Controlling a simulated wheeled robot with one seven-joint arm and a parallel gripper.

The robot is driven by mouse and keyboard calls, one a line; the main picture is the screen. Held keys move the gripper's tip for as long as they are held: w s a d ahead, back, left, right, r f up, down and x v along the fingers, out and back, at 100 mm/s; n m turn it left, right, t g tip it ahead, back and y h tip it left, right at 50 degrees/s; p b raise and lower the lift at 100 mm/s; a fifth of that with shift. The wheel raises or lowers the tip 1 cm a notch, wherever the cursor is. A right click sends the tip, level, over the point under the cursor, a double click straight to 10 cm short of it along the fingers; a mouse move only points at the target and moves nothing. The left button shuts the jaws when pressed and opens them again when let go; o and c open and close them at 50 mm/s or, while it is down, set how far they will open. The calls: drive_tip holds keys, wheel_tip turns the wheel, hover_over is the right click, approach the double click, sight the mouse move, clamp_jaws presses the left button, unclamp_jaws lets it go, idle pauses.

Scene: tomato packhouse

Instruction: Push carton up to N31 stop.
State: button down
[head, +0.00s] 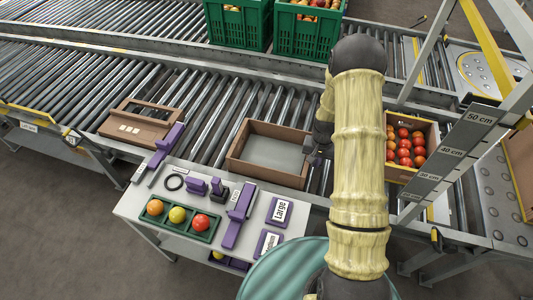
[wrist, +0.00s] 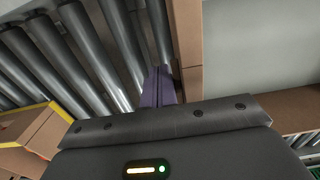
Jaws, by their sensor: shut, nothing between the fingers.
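An open, empty brown carton (head: 240,168) with a grey floor sits on the rollers; its wall (wrist: 188,50) shows in the wrist view. My gripper (head: 316,152) is just outside the carton's right wall, fingers low. In the wrist view its purple fingers (wrist: 158,88) are together and empty, close beside the wall; I cannot tell if they touch it. A purple bar-like piece (head: 167,146) with a white tag lies left of the carton, at the conveyor's near edge. A similar tagged purple piece (head: 238,215) is on the side table. The tags are too small to read as N31.
A carton of tomatoes (head: 428,124) stands right of my gripper. A windowed brown box (head: 140,127) is farther left on the rollers. Green crates (head: 238,28) stand behind. The side table (head: 138,206) holds fruit, a ring and purple parts. Bare rollers separate carton and left purple piece.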

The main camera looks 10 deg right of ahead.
drive_tip(key=shift+w+a, duration=0.35)
drive_tip(key=shift+a, duration=0.5)
drive_tip(key=shift+w+a, duration=0.35)
drive_tip(key=shift+a, duration=0.55)
drive_tip(key=shift+w+a+p, duration=0.2)
drive_tip(key=shift+w+a, duration=0.6)
drive_tip(key=shift+a, duration=1)
drive_tip(key=shift+w+a+p, duration=0.25)
drive_tip(key=shift+w+a, duration=0.6)
drive_tip(key=shift+a, duration=0.95)
drive_tip(key=shift+w+a+p, duration=0.2)
drive_tip(key=shift+w+a, duration=0.6)
drive_tip(key=shift+a, duration=1)
drive_tip(key=shift+w+a, duration=0.1)
drive_tip(key=shift+a, duration=0.05)
drive_tip(key=shift+w+a, duration=0.3)
drive_tip(key=shift+a, duration=0.35)
drive_tip(key=shift+w+a, duration=0.25)
drive_tip(key=shift+a, duration=0.4)
drive_tip(key=shift+w+a, duration=0.3)
drive_tip(key=shift+a, duration=0.35)
drive_tip(key=shift+s+d+p, duration=0.25)
drive_tip(key=shift+s+d, duration=0.35)
drive_tip(key=shift+d, duration=0.7)
drive_tip(key=shift+s+d+p, duration=0.25)
drive_tip(key=shift+s+d, duration=0.3)
drive_tip(key=shift+d, duration=0.75)
drive_tip(key=shift+s+d+p, duration=0.25)
drive_tip(key=shift+s+d, duration=0.35)
drive_tip(key=shift+d, duration=0.7)
